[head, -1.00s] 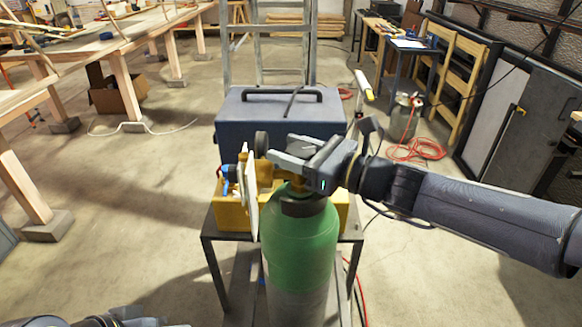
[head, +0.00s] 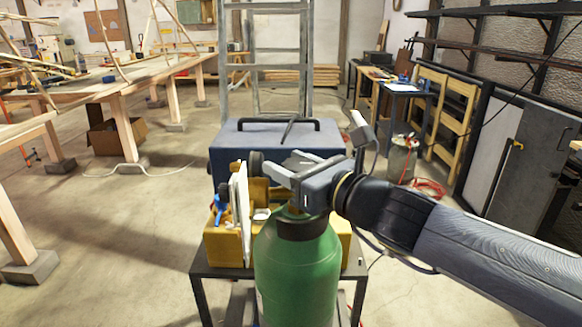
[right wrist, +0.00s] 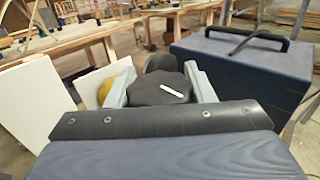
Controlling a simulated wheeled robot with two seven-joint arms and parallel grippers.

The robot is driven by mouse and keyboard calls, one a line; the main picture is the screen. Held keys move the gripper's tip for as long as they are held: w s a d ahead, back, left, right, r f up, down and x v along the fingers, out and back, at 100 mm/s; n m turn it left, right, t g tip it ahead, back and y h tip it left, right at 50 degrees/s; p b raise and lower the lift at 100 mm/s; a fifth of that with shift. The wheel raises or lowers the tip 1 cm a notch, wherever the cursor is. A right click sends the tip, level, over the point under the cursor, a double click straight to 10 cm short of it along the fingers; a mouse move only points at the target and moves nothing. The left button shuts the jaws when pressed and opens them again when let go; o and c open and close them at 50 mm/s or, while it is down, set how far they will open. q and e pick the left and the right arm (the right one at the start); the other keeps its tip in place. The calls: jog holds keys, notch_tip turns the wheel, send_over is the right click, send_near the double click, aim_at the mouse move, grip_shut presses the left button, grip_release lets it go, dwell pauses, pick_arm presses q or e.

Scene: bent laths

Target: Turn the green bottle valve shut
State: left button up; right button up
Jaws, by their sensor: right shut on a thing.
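The green bottle (head: 297,268) stands upright in front of the small table, with a dark collar at its neck. My right gripper (head: 288,170) is over its top, reaching in from the right. In the right wrist view, its two grey fingers (right wrist: 160,88) are shut on a dark lobed valve knob (right wrist: 150,93) with a white mark on top. In the head view the gripper mostly hides the knob. A round dark part (head: 256,163) sits just beyond the fingers, beside a thin white panel (head: 239,215). My left gripper is out of view.
A dark blue case (head: 228,150) with a black handle stands close behind the bottle. A yellow box (head: 222,246) is on the small table (head: 206,273). A ladder (head: 224,60) stands behind. Floor to the left is clear up to the wooden workbench (head: 118,88).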

jog(key=o, duration=1)
jog(key=shift+c, duration=0.2)
jog(key=shift+s+d, duration=0.35)
jog(key=shift+d, duration=0.05)
jog(key=p+v, duration=0.2)
jog(key=v, duration=0.4)
jog(key=shift+s+d, duration=0.25)
jog(key=shift+s, duration=0.05)
